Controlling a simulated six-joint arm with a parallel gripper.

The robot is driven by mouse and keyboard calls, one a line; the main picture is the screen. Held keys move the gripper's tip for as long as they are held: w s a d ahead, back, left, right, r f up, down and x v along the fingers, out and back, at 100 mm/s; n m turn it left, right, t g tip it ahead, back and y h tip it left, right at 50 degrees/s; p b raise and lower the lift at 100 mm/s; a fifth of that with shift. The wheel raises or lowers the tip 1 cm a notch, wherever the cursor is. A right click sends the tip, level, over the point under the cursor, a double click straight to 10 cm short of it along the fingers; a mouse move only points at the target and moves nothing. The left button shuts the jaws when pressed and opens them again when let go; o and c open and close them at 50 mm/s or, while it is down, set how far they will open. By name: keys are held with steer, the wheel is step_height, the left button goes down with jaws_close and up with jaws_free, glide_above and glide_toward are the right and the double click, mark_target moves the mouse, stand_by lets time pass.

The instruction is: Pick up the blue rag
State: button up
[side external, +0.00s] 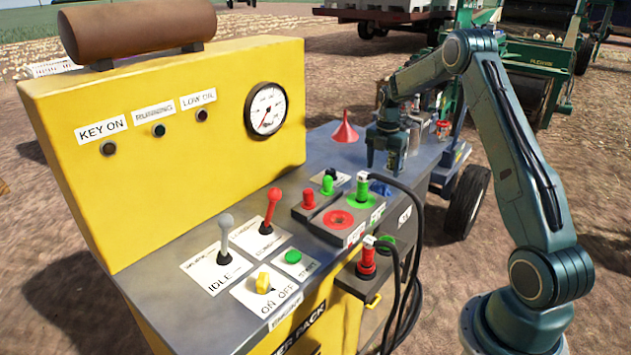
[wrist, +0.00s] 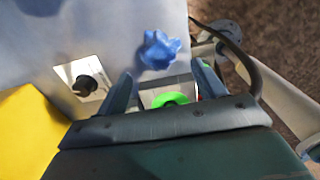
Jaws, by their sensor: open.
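The blue rag (wrist: 159,48) is a small crumpled piece of cloth on the grey metal top in the wrist view. It lies just beyond the fingertips, roughly centred between them. My gripper (side external: 384,165) points down over the far part of the machine's top. In the wrist view my gripper (wrist: 164,80) has its two fingers wide apart, with no object held between them. How high the fingers are above the top is hard to tell.
A red funnel (side external: 345,131) stands left of my gripper. A panel with a green ring (side external: 360,201) and plugs is in front, with black cables hanging at its right. The yellow housing (side external: 190,150) rises at the left. Bare metal surrounds the rag.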

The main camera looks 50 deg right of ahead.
mark_target(381, 183)
steer(key=shift+f, duration=0.4)
steer(key=shift+f, duration=2.6)
steer(key=c, duration=1.1)
steer(key=shift+o, duration=0.2)
steer(key=shift+r, duration=0.2)
step_height(381, 183, up, 20)
steer(key=shift+f, duration=0.15)
